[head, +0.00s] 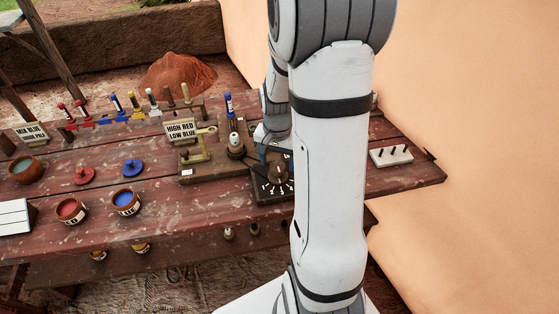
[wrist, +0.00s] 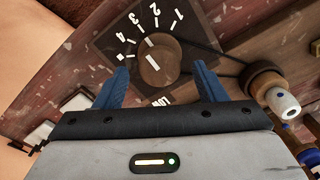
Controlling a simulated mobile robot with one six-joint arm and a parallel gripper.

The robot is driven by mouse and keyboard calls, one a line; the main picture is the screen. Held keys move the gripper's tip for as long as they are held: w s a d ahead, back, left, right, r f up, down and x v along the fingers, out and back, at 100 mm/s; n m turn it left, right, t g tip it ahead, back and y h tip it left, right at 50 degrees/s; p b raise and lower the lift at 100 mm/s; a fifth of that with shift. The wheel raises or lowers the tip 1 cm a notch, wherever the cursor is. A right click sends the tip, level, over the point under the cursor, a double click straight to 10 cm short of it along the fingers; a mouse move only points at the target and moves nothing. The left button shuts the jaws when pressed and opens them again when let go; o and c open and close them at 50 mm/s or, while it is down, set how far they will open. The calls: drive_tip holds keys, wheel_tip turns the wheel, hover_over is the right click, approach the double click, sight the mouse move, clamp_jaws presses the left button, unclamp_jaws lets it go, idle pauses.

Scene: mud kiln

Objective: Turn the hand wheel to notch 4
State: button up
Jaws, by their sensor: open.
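The hand wheel (wrist: 160,70) is a round brown knob on a dark plate (wrist: 188,32) with white numerals and tick marks. Numerals 1 to 4 run around its far side in the wrist view. A short white mark shows at the knob's upper left edge; I cannot tell surely which notch it indicates. My gripper (wrist: 161,68) is open, its blue fingers on either side of the knob, with no clear contact visible. In the head view the wheel (head: 278,173) sits on the bench below my gripper (head: 272,156), partly hidden by my arm.
A sign (head: 181,130) and a pale-topped post (head: 235,146) stand left of the wheel. A pegged white block (head: 391,156) lies to the right. Paint pots (head: 126,201) and lids (head: 133,168) are on the left of the bench (head: 200,215). A wall rises at right.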

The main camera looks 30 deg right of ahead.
drive_tip(key=shift+f, duration=0.5)
